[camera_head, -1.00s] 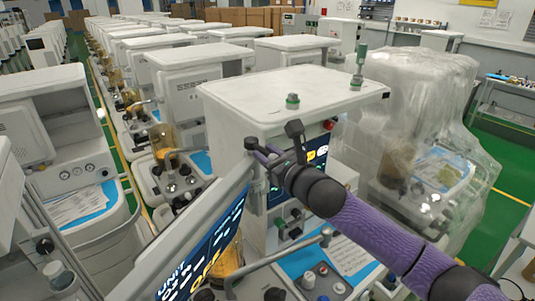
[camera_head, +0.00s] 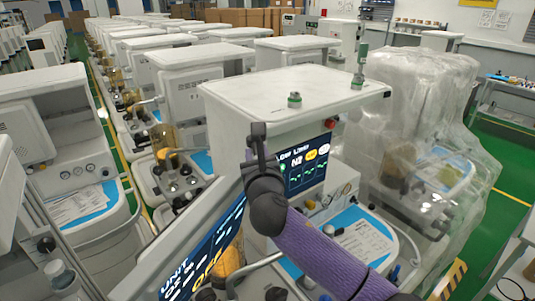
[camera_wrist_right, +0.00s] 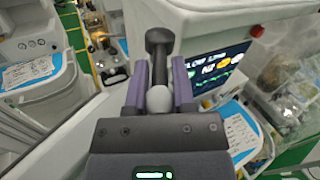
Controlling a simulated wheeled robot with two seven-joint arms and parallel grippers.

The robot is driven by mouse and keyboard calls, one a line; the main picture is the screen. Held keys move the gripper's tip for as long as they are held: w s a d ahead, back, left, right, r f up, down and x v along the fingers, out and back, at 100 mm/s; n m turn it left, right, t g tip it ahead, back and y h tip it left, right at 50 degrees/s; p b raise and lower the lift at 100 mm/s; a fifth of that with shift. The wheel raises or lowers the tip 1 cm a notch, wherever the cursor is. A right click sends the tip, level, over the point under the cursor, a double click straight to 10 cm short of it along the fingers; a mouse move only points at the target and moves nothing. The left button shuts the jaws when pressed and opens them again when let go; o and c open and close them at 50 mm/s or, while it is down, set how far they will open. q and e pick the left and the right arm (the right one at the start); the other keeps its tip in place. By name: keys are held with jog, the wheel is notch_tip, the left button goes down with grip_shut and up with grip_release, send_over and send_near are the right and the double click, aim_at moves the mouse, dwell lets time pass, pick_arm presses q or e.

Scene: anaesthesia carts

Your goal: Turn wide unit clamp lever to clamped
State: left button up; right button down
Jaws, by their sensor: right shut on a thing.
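The clamp lever is a dark bar with a rounded black end. In the right wrist view the lever (camera_wrist_right: 159,45) stands upright between the purple fingers of my right gripper (camera_wrist_right: 158,92), which is shut on it; a grey ball shows at its near end. In the head view the lever's black end (camera_head: 258,129) rises above my right gripper (camera_head: 261,160), beside the tilted white screen panel reading "UNIT" (camera_head: 205,258). My gripper and wrist hide the lever's mount. My left gripper is not in view.
A white cart (camera_head: 330,88) with a lit monitor (camera_head: 303,165) stands just behind my right gripper. A plastic-wrapped cart (camera_head: 425,120) is to the right. Rows of carts fill the left. Green floor (camera_head: 505,200) shows at the right.

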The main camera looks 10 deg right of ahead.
jog(key=shift+a+h, duration=0.15)
jog(key=shift+h, duration=0.15)
jog(key=c, duration=0.6)
grip_release()
jog(key=shift+s, duration=0.1)
